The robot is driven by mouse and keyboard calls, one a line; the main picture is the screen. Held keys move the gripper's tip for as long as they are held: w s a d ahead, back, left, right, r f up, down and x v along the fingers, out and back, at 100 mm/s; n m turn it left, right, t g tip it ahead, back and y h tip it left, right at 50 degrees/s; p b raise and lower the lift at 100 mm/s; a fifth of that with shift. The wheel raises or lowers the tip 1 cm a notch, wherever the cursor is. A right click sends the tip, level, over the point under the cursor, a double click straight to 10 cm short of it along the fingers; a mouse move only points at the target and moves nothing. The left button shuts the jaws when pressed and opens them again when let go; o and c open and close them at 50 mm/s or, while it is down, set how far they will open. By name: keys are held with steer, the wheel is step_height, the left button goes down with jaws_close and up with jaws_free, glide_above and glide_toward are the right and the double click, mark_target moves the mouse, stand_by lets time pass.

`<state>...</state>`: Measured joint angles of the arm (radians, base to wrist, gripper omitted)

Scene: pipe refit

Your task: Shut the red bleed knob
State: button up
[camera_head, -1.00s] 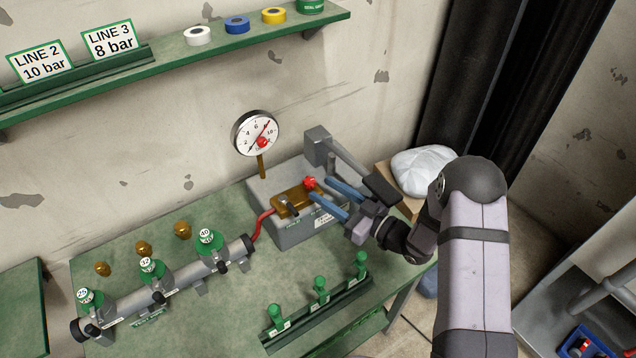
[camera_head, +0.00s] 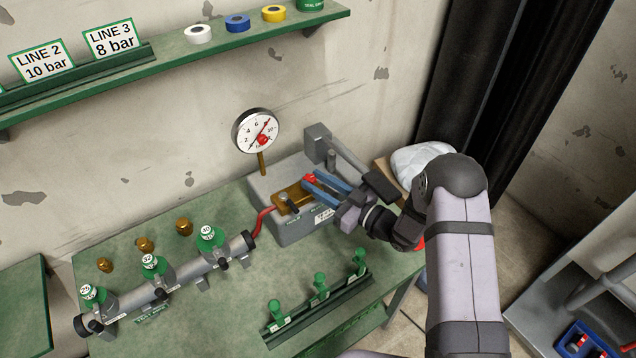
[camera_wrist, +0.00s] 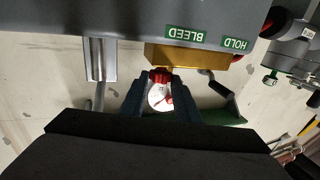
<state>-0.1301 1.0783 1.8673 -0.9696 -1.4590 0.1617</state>
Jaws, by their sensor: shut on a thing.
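The red bleed knob (camera_head: 310,178) sits on the brass block (camera_head: 288,200) on top of the grey pump unit (camera_head: 300,232). My gripper (camera_head: 317,186) is shut on the knob, with its blue fingers reaching in from the right. In the wrist view the red knob (camera_wrist: 160,76) shows between the two fingertips, against the brass block (camera_wrist: 190,56). A green BLEED label (camera_wrist: 185,34) is beside it. The fingers hide part of the knob, and I cannot tell its turn angle.
A dial gauge (camera_head: 256,131) stands behind the block. The pump's lever (camera_head: 350,157) runs close behind my gripper. A pipe with green valves (camera_head: 180,278) lies at left, and a rack of green plugs (camera_head: 319,295) is in front. A white bag (camera_head: 418,158) is at right.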

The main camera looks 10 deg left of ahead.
steer(key=shift+w+d+f+n+g+y+b, duration=0.15)
steer(key=shift+n+g+y+b, duration=0.2)
steer(key=shift+g+b, duration=0.25)
steer(key=shift+w+a+n+g+y+b, duration=0.15)
steer(key=shift+n+g+y+b, duration=0.1)
steer(key=shift+n+g+b, duration=0.35)
steer(key=shift+w+d+r+n+g+b, duration=0.1)
steer(key=shift+d+r+n+g+b, duration=0.1)
steer(key=shift+n+g+b, duration=0.5)
steer(key=o, duration=0.9)
steer(key=shift+m, duration=0.25)
steer(key=shift+c, duration=0.2)
steer(key=shift+d+f, duration=0.1)
steer(key=shift+d, duration=0.25)
steer(key=b+v, duration=0.2)
steer(key=v, duration=0.4)
steer(key=shift+d, duration=0.25)
